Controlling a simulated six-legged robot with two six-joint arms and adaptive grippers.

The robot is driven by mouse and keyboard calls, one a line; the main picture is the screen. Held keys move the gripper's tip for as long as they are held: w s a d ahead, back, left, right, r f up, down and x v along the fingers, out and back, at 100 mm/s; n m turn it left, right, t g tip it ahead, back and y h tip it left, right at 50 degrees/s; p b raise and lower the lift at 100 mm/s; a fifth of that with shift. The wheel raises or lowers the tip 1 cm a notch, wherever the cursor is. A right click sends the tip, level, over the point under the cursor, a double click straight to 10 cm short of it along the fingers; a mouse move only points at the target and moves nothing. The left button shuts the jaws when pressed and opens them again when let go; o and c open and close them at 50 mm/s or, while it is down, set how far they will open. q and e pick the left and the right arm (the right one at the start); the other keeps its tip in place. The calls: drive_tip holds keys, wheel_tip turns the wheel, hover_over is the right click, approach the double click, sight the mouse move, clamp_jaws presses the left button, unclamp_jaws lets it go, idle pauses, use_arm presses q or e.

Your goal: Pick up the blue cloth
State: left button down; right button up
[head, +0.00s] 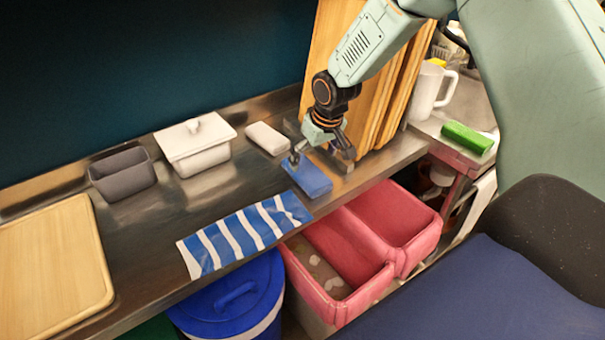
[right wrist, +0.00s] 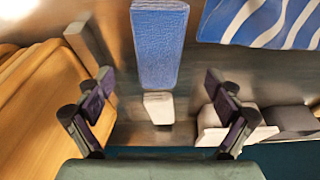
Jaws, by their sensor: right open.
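A plain blue folded cloth (head: 307,177) lies flat on the steel counter near its front edge. It also shows in the right wrist view (right wrist: 160,45), at the top centre. A blue-and-white striped cloth (head: 245,236) lies spread to its left, and its corner shows at the top right of the right wrist view (right wrist: 265,20). My right gripper (head: 322,154) is open and empty, over the back of the plain blue cloth. In the right wrist view its fingers (right wrist: 160,90) are wide apart, on either side of the cloth's line. My left gripper is not in view.
Wooden boards (head: 332,60) stand close behind and right of the gripper. A white block (head: 267,138), a white lidded box (head: 195,147) and a grey tub (head: 122,174) stand along the back. Pink bins (head: 350,302) and a blue lidded bin (head: 232,300) are below the counter edge.

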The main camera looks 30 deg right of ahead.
sight(306, 171)
drive_tip(key=x, duration=0.3)
drive_tip(key=w+b+x, duration=0.1)
drive_tip(key=x, duration=0.3)
drive_tip(key=shift+r, duration=0.2)
drive_tip(key=shift+s+f, duration=0.15)
drive_tip(key=shift+d+f, duration=0.1)
drive_tip(key=shift+d, duration=0.05)
drive_tip(key=shift+w, duration=0.35)
drive_tip(key=shift+c, duration=1.3)
drive_tip(key=shift+s, duration=0.3)
drive_tip(key=c, duration=0.6)
drive_tip(key=shift+w+a, duration=0.15)
drive_tip(key=shift+a, duration=0.05)
drive_tip(key=c, duration=0.4)
